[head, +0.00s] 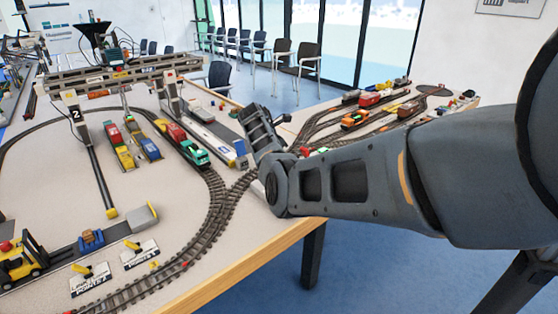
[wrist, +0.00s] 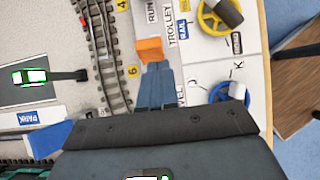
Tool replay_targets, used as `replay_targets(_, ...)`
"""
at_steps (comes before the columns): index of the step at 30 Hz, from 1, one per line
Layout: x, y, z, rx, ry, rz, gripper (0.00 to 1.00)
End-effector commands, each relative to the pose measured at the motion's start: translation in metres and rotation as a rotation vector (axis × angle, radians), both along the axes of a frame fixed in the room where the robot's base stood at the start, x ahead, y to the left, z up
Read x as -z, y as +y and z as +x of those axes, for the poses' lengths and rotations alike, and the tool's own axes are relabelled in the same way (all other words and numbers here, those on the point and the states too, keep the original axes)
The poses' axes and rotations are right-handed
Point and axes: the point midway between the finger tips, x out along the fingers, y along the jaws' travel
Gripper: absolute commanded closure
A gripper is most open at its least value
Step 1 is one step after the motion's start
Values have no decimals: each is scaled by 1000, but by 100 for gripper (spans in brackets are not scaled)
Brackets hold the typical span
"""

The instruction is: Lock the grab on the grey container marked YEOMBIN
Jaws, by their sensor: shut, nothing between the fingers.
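In the head view the gantry crane (head: 125,75), with a "2" on its leg, spans the tracks at the upper left. Wagons carrying red, yellow and blue loads (head: 120,145) stand below it. I cannot read YEOMBIN on any container, and the grab is not clear under the beam. My gripper (head: 258,122) is over the table's right side. In the wrist view my gripper (wrist: 157,68) is shut and empty, its tips beside an orange block (wrist: 150,50) on a panel strip marked RUN and TROLLEY. I cannot tell whether they touch.
The wrist view shows a yellow wheel (wrist: 214,17) and a blue wheel (wrist: 231,92) on the white panel, with curved track (wrist: 103,50) to the left. In the head view a yellow forklift (head: 22,258) stands front left, and a second table (head: 440,108) with trains is behind my arm.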

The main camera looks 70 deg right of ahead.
Motion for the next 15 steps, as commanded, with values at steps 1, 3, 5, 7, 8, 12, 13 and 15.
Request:
replay_targets(1,-1,0,1,-1,0,-1,100)
replay_targets(3,-3,0,1,-1,0,-1,100)
replay_targets(5,-5,0,1,-1,1,-2,100)
replay_targets(7,-8,1,1,-1,1,-2,100)
replay_targets(8,-9,1,1,-1,1,-2,100)
replay_targets(12,-14,1,1,-1,2,-1,100)
replay_targets(13,-15,1,1,0,1,-2,100)
replay_targets(15,-17,1,1,0,1,-2,100)
